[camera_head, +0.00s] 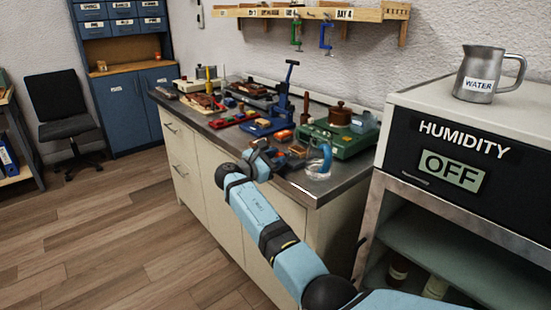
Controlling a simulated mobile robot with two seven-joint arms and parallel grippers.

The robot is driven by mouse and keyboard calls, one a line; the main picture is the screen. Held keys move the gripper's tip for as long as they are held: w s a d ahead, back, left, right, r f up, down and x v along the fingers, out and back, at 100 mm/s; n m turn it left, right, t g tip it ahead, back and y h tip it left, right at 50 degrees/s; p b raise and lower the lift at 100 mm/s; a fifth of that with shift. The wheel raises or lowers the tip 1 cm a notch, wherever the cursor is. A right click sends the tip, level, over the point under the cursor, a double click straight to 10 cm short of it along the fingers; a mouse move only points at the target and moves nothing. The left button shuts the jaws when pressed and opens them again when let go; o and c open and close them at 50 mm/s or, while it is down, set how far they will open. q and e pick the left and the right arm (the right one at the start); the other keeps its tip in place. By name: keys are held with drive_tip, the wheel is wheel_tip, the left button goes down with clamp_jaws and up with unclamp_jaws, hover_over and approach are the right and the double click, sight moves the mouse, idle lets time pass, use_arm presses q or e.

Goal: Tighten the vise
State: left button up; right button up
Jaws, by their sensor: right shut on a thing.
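My right gripper (279,157) reaches over the front edge of the metal-topped workbench (313,192). It is small and dark in the head view, and its fingertips blend with the clutter. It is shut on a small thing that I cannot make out. A blue tool with an upright post and a dark crossbar (284,100) stands on the bench just behind the gripper. It looks like the vise, but I cannot tell for sure. A gap between its jaws cannot be seen. My left gripper is not in view.
A green case (345,141), a clear dish (318,171) and a blue curved thing (326,156) lie right of the gripper. The humidity cabinet (440,160) bears a water jug (479,75). A chair (63,119) stands far left. The wooden floor is clear at left.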

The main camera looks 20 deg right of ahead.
drive_tip(key=m, duration=0.3)
drive_tip(key=shift+f+m, duration=0.1)
drive_tip(key=shift+m, duration=0.2)
drive_tip(key=o, duration=0.9)
drive_tip(key=shift+s, duration=0.1)
drive_tip(key=shift+o, duration=0.2)
